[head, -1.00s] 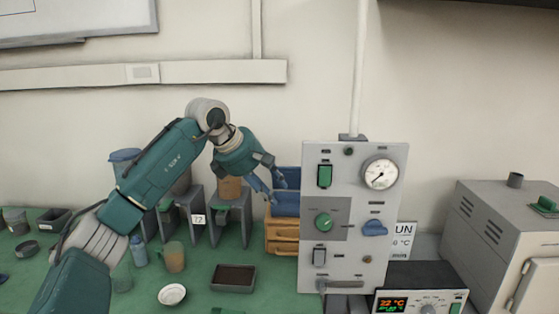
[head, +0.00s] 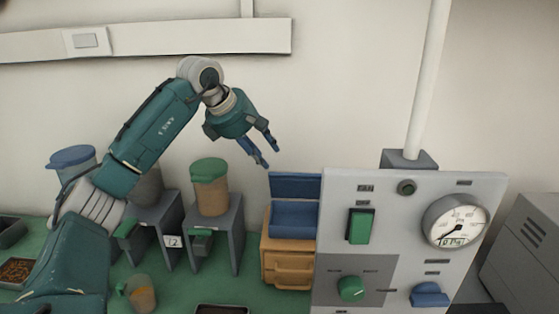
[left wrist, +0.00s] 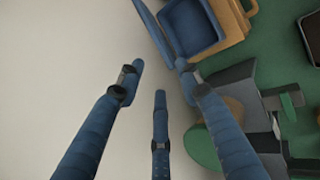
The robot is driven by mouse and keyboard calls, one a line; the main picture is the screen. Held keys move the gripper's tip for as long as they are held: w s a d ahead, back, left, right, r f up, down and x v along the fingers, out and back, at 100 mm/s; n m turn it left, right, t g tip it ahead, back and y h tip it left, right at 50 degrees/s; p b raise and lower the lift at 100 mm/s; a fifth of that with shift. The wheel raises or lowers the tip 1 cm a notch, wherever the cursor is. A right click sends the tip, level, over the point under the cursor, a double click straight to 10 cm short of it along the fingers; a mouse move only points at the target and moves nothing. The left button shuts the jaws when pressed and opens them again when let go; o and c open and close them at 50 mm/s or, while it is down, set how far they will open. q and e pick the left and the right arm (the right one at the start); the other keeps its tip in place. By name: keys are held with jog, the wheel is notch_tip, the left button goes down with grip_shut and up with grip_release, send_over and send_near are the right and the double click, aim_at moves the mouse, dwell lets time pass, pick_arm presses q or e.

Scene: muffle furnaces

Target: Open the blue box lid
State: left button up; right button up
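The blue box (head: 293,219) sits on a wooden drawer unit, left of the grey control panel. Its blue lid (head: 295,186) stands raised at the back, near the wall. In the left wrist view the open blue box (left wrist: 194,27) shows its hollow inside, with the lid (left wrist: 152,28) swung up along its left side. My left gripper (head: 268,157) is above and left of the box, apart from it. Its fingers are spread and empty, as the left wrist view (left wrist: 160,72) also shows. My right gripper is not in view.
The control panel (head: 335,215) with gauge and switches stands close on the right. A green-lidded container (head: 210,190) stands on a grey stand to the left, below my left gripper. A cup (head: 141,295) is on the green bench. The wall area above the box is clear.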

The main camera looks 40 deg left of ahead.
aim_at(280, 174)
pick_arm(q)
jog(key=p+x, duration=0.1)
jog(key=x, duration=0.2)
jog(key=p+x, duration=0.1)
jog(key=x, duration=0.2)
jog(key=p+x, duration=0.1)
jog(key=x, duration=0.2)
jog(key=shift+w+d+f, duration=0.1)
jog(key=shift+d, duration=0.2)
jog(key=shift+f, duration=0.15)
jog(key=shift+w, duration=0.1)
jog(key=c, duration=0.7)
grip_shut()
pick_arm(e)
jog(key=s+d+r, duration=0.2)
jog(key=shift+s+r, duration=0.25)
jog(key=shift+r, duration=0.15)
